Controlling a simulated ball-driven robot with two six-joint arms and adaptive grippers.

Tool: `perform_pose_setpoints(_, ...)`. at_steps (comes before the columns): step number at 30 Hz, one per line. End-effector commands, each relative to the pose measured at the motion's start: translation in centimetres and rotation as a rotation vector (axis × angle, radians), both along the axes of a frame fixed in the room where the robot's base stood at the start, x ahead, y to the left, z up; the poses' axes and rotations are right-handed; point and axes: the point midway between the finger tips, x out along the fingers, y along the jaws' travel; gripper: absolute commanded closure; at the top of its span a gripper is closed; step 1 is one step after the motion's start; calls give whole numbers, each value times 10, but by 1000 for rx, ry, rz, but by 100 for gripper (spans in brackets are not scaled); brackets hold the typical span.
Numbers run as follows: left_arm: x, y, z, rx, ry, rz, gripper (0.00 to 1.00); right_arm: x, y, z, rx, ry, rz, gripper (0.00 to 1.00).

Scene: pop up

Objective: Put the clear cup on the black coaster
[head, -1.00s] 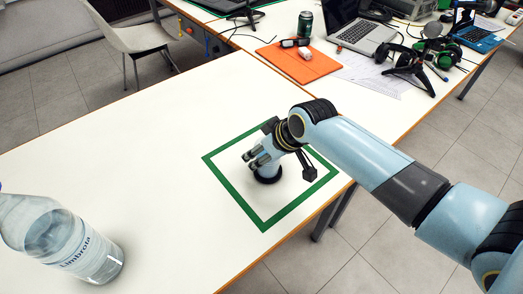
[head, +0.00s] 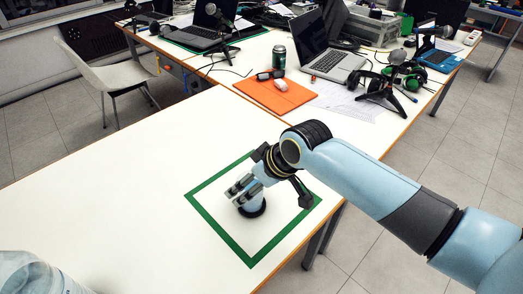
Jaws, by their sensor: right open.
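The black coaster (head: 254,211) lies on the white table inside a green square outline, showing as a dark round rim. A pale bluish, see-through-looking shape (head: 254,202), which appears to be the clear cup, stands upright on it. Its upper part is hidden behind my right gripper. My right gripper (head: 239,191) is open, its fingers pointing left and down, just above and beside the cup. I cannot tell whether they touch it. My left gripper is not in view.
A clear bottle (head: 38,275) is cut off at the lower left. The green tape square (head: 214,222) is near the table's right edge. An orange folder (head: 275,95), a can (head: 279,57) and a laptop (head: 328,52) are on the far table. The table's left and middle are clear.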

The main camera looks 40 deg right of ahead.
Motion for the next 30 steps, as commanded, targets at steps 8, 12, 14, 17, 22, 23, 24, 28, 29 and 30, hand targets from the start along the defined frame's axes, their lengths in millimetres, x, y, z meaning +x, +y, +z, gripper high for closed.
perform_pose_setpoints(8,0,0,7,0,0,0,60,-30,-8,49,-3,-1,1,9)
perform_pose_setpoints(12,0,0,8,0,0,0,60,-37,-10,60,-2,0,1,9)
perform_pose_setpoints(14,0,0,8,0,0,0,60,-39,-10,62,-1,0,1,9)
perform_pose_setpoints(17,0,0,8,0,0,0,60,-39,-10,62,1,0,-1,9)
perform_pose_setpoints(22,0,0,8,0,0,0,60,-39,-10,62,0,0,0,9)
perform_pose_setpoints(23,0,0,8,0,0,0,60,-39,-10,62,0,0,0,9)
perform_pose_setpoints(24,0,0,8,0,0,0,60,-39,-10,62,0,0,0,9)
perform_pose_setpoints(28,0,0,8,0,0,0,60,-39,-10,62,0,0,0,9)
perform_pose_setpoints(29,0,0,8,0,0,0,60,-39,-10,62,0,0,0,9)
perform_pose_setpoints(30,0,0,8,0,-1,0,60,-39,-10,62,0,0,0,9)
